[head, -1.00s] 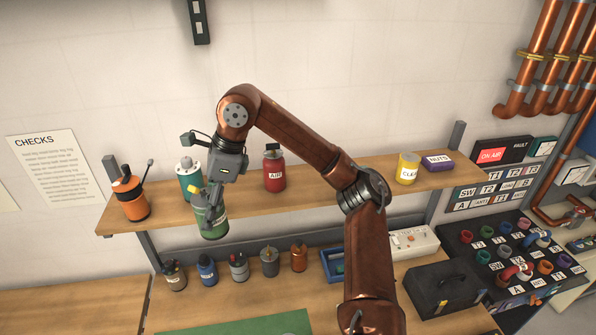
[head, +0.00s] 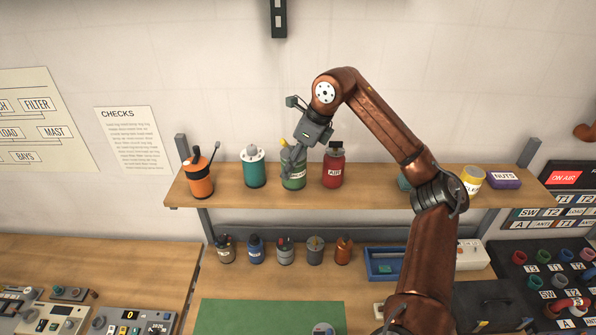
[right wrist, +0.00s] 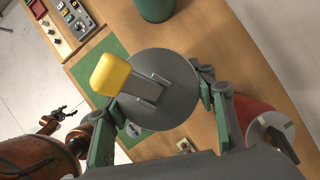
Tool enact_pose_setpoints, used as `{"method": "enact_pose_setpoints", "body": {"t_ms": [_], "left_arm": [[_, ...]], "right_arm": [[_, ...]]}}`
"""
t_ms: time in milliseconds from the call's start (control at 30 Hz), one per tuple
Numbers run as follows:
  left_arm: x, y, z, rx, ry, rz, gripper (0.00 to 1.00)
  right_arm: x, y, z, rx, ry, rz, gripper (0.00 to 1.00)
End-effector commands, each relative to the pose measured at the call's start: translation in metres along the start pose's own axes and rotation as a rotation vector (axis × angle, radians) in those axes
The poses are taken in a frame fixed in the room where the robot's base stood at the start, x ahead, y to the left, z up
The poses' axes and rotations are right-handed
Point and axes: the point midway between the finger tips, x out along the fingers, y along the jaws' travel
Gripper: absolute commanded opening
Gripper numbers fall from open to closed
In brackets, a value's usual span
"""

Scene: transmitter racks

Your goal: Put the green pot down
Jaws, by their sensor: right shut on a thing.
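The green pot (head: 293,181) is upright at the upper shelf, between the teal pot (head: 255,172) and the red AIR can (head: 333,172). Its base looks level with theirs; I cannot tell whether it touches the shelf. My right gripper (head: 291,163) is shut on it from above. In the right wrist view the pot's round grey lid (right wrist: 178,108) with a yellow knob (right wrist: 110,74) sits between the fingers.
The red can is close beside the right gripper. Several small bottles stand on the bench below.

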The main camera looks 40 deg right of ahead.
Motion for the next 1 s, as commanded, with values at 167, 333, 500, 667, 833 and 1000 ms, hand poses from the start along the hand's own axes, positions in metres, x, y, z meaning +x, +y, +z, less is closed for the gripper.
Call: {"method": "enact_pose_setpoints", "body": {"t_ms": [167, 333, 500, 667, 833, 1000], "left_arm": [[-0.006, 0.0, -0.005, 0.001, 0.005, 0.0, 0.71], [-0.009, 0.0, -0.008, 0.002, 0.009, 0.001, 0.71], [-0.019, 0.0, -0.009, 0.002, 0.01, 0.001, 0.71], [-0.022, 0.0, -0.01, 0.002, 0.01, 0.001, 0.71], [-0.021, 0.0, -0.009, 0.002, 0.01, 0.001, 0.71], [-0.019, 0.0, -0.009, 0.002, 0.009, 0.001, 0.71]], "right_arm": [[0.014, -0.015, -0.007, 0.001, -0.003, 0.0, 0.14], [0.024, -0.023, -0.011, 0.002, -0.001, 0.001, 0.14], [0.041, -0.022, -0.018, 0.0, -0.001, 0.001, 0.14], [0.05, -0.022, -0.021, 0.0, -0.003, 0.0, 0.14], [0.051, -0.022, -0.021, -0.001, -0.005, -0.001, 0.14], [0.053, -0.022, -0.022, -0.001, -0.004, -0.001, 0.14]]}}
